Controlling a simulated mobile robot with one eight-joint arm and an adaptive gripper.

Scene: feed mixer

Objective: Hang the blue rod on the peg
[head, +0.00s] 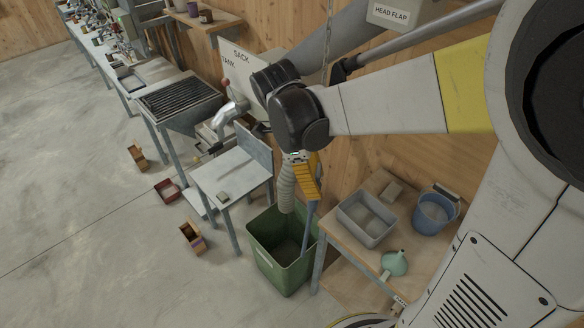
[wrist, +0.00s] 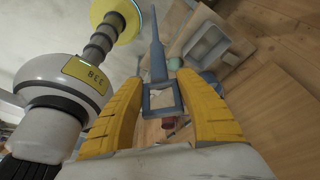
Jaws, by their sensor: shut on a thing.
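The blue rod (head: 308,228) hangs down from my gripper (head: 313,197) in the head view, with its lower part over or inside the green bin; I cannot tell how deep. In the wrist view the blue rod (wrist: 157,50) has a square loop at its near end, between the yellow fingers of my gripper (wrist: 180,95). The gripper is shut on this loop end. I cannot make out the peg in either view.
The green bin (head: 262,238) stands below my gripper. A wooden table on its right bears a grey tub (head: 352,232), a blue bucket (head: 432,218) and a teal funnel (head: 394,264). A metal table (head: 238,172) stands on the left. Small boxes lie on the floor.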

